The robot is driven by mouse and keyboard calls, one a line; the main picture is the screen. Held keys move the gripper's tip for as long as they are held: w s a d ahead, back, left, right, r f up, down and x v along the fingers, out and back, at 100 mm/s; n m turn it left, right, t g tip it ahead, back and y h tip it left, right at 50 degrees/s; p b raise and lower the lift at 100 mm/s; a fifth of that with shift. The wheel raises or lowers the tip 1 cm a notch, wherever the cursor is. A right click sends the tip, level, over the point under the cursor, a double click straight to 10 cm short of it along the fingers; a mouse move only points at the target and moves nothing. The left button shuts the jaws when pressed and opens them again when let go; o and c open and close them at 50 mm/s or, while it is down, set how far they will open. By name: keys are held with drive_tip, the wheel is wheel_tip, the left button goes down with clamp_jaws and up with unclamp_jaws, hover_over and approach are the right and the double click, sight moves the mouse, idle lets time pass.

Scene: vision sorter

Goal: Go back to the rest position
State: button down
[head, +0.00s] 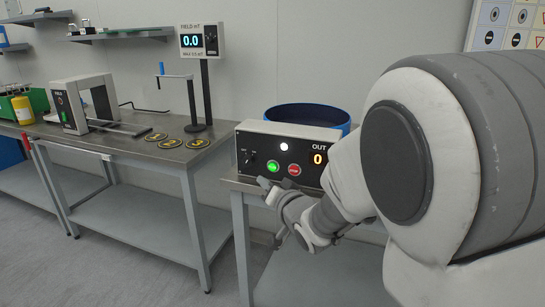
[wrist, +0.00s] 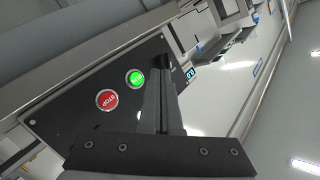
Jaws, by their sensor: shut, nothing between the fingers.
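My gripper (head: 268,190) is in front of the control box (head: 262,141), near the lower edge of its panel. The panel has a lit green button (head: 272,166), a red button (head: 294,170), a white lamp and an OUT display reading 0. In the wrist view, my gripper (wrist: 161,92) is shut with nothing between its fingers. The green button (wrist: 134,78) and the red STOP button (wrist: 106,99) lie left of the fingers there. Whether a fingertip touches the panel cannot be told. My arm hides the box's right end.
A blue round bin (head: 307,117) stands behind the box. On the left bench (head: 130,148) are a white gate-like device (head: 84,103), a post with a display reading 0.0 (head: 191,41), and yellow-marked discs (head: 171,143). Open floor lies between the benches.

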drive_tip(key=s+d+r+g+h, duration=0.25)
drive_tip(key=s+d+h, duration=0.25)
drive_tip(key=s+d, duration=0.6)
drive_tip(key=s+d+f+n+g+h, duration=0.1)
drive_tip(key=s+d+g, duration=0.15)
drive_tip(key=s, duration=0.75)
drive_tip(key=s+d+n+g+h, duration=0.15)
drive_tip(key=s+g, duration=0.25)
drive_tip(key=s, duration=0.7)
wheel_tip(320, 180, up, 23)
drive_tip(key=w+p, duration=0.1)
drive_tip(key=p, duration=2.3)
drive_tip(key=shift+d+y, duration=0.4)
drive_tip(key=shift+y, duration=0.05)
drive_tip(key=shift+d, duration=0.15)
